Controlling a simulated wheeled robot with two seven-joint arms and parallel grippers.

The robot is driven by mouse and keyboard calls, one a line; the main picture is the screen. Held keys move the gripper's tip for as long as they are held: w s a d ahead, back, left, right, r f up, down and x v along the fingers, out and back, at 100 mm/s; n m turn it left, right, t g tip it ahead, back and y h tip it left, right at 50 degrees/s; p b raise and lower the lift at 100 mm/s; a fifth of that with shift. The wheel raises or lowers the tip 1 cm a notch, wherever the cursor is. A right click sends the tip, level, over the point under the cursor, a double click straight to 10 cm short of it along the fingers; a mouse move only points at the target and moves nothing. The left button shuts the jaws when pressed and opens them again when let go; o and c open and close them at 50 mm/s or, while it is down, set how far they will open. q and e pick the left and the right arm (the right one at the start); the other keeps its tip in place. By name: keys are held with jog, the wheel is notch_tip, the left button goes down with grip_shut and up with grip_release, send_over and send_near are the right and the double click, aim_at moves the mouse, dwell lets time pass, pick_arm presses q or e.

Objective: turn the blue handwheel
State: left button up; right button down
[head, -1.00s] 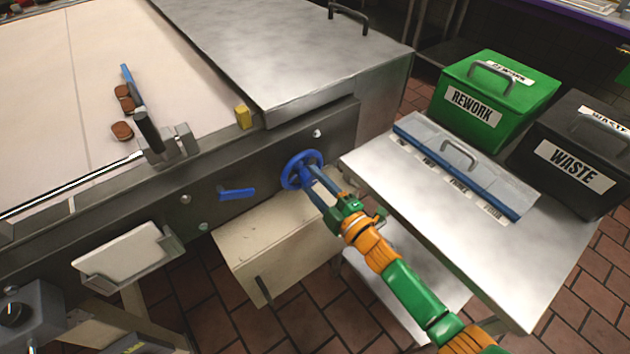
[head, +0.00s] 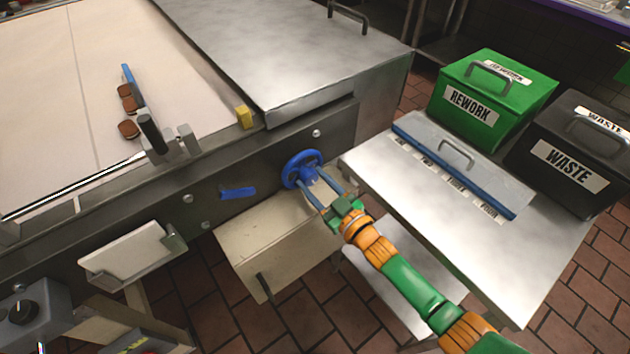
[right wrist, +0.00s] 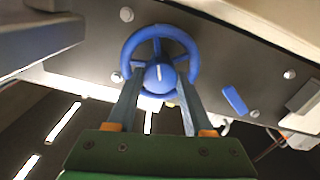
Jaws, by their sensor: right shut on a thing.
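The blue handwheel (head: 302,169) is mounted on the dark side panel of the machine, below the metal cover. In the right wrist view its rim (right wrist: 160,33) and spokes show around a round hub (right wrist: 160,78) with a pale mark. My right gripper (head: 308,188) reaches it from the lower right. In the right wrist view the fingers of my right gripper (right wrist: 159,92) lie on either side of the hub, shut on the handwheel. The left gripper is not in view.
A blue lever (head: 238,193) sits left of the wheel. A beige box (head: 262,240) is below. A steel table (head: 440,215) stands right, with a green REWORK bin (head: 470,105) and dark WASTE bin (head: 570,165) behind it.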

jog(key=shift+r+m, duration=0.15)
jog(key=shift+m, duration=2.05)
jog(key=shift+w, duration=0.1)
jog(key=shift+c, duration=1.5)
grip_release()
jog(key=p+v, duration=0.1)
jog(key=v, duration=0.6)
